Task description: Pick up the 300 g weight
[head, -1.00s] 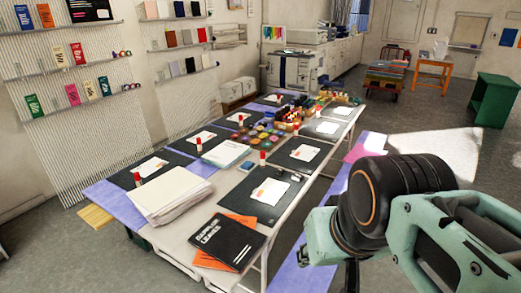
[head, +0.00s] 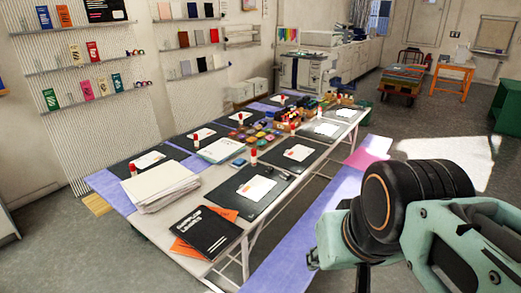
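I cannot make out a 300 g weight anywhere in the head view; small items on the long collage table (head: 222,262) are too small to identify. My arm shows at the lower right as teal links with a black round joint. My gripper's fingertips are not in view, so I cannot see whether it holds anything.
The table bears a paper stack (head: 160,186), a black book (head: 205,232) on orange sheets, dark mats (head: 240,203), glue sticks and paint pots (head: 255,135). A lilac bench (head: 290,270) runs along its right side. Floor (head: 375,140) is open beyond, towards an orange stool (head: 452,72).

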